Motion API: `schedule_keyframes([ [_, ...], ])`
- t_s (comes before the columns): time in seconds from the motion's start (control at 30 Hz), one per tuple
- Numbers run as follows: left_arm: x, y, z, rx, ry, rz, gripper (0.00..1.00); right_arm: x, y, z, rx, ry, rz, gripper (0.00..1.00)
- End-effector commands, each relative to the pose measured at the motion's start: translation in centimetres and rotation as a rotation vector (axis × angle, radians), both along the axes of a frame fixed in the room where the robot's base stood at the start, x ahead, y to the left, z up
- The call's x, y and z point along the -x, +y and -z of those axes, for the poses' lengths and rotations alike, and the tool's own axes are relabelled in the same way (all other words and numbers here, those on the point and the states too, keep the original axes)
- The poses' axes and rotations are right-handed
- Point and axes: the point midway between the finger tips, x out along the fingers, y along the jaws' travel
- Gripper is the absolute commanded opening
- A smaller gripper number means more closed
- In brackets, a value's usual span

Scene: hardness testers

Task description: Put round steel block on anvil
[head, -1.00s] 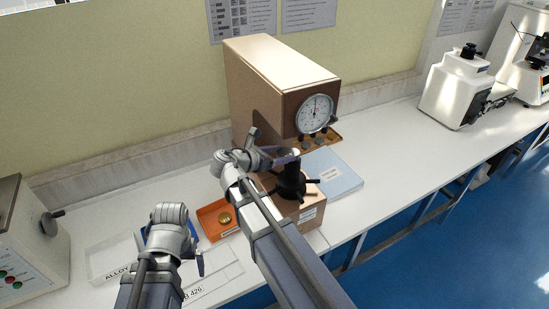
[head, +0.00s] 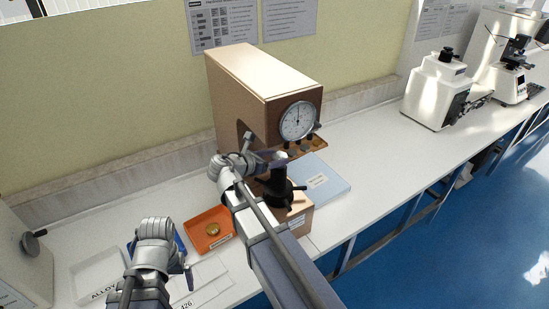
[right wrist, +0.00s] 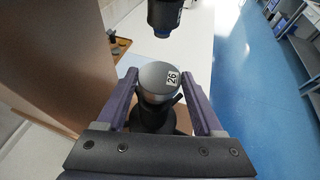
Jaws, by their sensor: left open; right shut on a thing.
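The round steel block (right wrist: 158,82), with a "26" label on its top, sits between the fingers of my right gripper (right wrist: 162,92), which is shut on it. In the head view my right gripper (head: 272,160) is at the brown tester, with the block (head: 280,157) directly above the black anvil column (head: 277,184). The dark column (right wrist: 150,120) also shows below the block in the right wrist view. Whether block and anvil touch cannot be told. The dark indenter (right wrist: 164,18) is above the block. My left gripper (head: 186,271) is open, low over the trays.
The brown hardness tester (head: 262,95) has a round dial. An orange tray (head: 204,243) holds a brass-coloured round block (head: 212,230). A white tray (head: 88,272) and a partly hidden blue tray (head: 180,243) lie left. A pale blue folder (head: 325,182) lies right of the column.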

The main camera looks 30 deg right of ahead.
Motion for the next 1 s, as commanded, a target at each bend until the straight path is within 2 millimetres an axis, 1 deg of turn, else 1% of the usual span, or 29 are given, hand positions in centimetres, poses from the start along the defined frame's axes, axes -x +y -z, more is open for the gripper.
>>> schedule_keyframes([
  [0.57,0.0,0.0,0.41,0.0,0.0,0.0,0.99,0.01,0.02,0.38,0.001,0.0,0.0,0.0],
  [0.6,0.0,0.0,0.36,0.0,0.0,0.0,0.99,0.0,0.01,0.34,0.001,0.0,0.0,0.71],
  [0.87,0.0,0.0,0.34,0.0,0.0,0.0,0.99,0.01,0.02,0.33,0.001,0.0,0.0,1.0],
  [1.0,0.0,0.0,0.34,0.0,0.0,0.0,0.99,0.01,0.02,0.34,0.0,0.0,0.0,1.0],
])
